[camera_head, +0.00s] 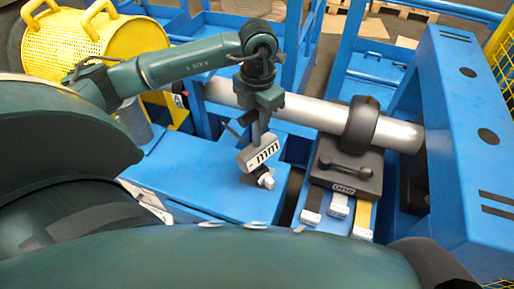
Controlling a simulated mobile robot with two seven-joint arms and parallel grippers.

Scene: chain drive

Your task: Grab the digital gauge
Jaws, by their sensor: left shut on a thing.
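The digital gauge (259,156) is a small pale block with dark "mm" lettering on its face and a light round knob at its lower end. My left gripper (263,136) comes down from above and is shut on the gauge. The gauge is tilted and hangs over the right part of a blue bench top. I cannot tell how far it is above the surface. The fingertips are partly hidden by the gauge. My right gripper is not in view.
A silver shaft (302,112) with a black ring (361,124) runs behind the gauge to a blue upright panel (468,130). A black case (346,167) and several labelled strips lie to the right. A yellow perforated drum (92,42) stands at the back left. The blue bench (190,180) is mostly clear.

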